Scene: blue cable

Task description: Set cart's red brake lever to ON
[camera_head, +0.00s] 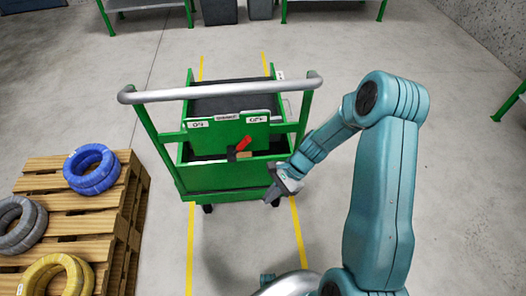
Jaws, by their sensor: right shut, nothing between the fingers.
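The green cart (180,165) stands ahead of me, with a silver push handle (220,91) across its near top. The red brake lever (243,143) is on the cart's near side, right of its middle. It slants up to the right from a dark mount (232,154). White labels sit on the panel left (198,124) and right (256,119) of the lever; their text is too small to read surely. My right gripper (273,195) is shut and empty, pointing down-left at the cart's near right corner, below and right of the lever and apart from it. My left gripper is not in view.
A wooden pallet (118,219) stands at the left, with blue (92,166), grey (16,238) and yellow (65,262) cable coils. Yellow floor lines (193,245) run beside the cart. Green-legged tables (150,5) stand at the back. The floor near the cart is clear.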

